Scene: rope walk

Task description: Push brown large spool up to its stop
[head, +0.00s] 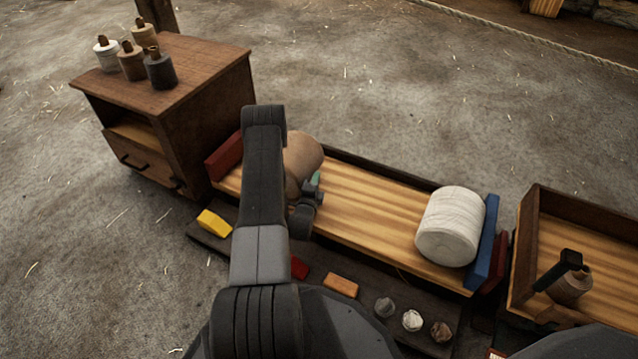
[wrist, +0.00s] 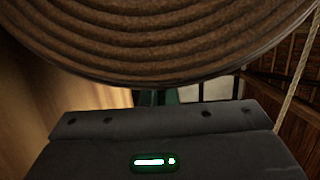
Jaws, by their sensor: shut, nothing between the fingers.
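The brown large spool (head: 304,158) lies on the wooden bench at its left part, partly hidden behind my arm. Its coiled end face (wrist: 165,35) fills the top of the wrist view. A red board (head: 224,156) stands at the bench's left end, to the left of the spool. My arm hides any gap between them. My gripper (head: 311,187) is shut and empty, low at the right front side of the spool. I cannot tell whether it touches the spool. In the wrist view the fingers (wrist: 158,97) are dark and partly hidden.
A white spool (head: 450,226) lies at the bench's right end beside a blue board (head: 482,242). The bench middle (head: 365,205) is clear. A cabinet (head: 185,100) with small spools stands left. A lower shelf in front holds a yellow block (head: 213,223) and an orange block (head: 341,285).

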